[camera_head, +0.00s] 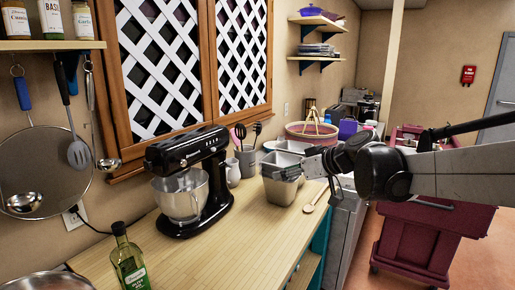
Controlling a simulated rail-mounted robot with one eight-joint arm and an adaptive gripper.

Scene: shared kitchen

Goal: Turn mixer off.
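The black stand mixer (190,165) stands upright on the wooden counter against the wall, left of centre. Its head is down over a steel bowl (181,196). The switch and its setting are too small to make out. My gripper (290,172) is at the end of my arm, which reaches in from the right. It is to the right of the mixer and apart from it, over or in front of the grey metal bins. Its fingers are small and dark against the bins, so I cannot tell whether they are open or shut.
Grey metal bins (280,190), a utensil crock (246,161) and a white pitcher (233,173) stand right of the mixer. A green oil bottle (129,262) stands at its front left. A wooden spoon (316,198) lies near the counter edge. Counter (250,235) in front is clear.

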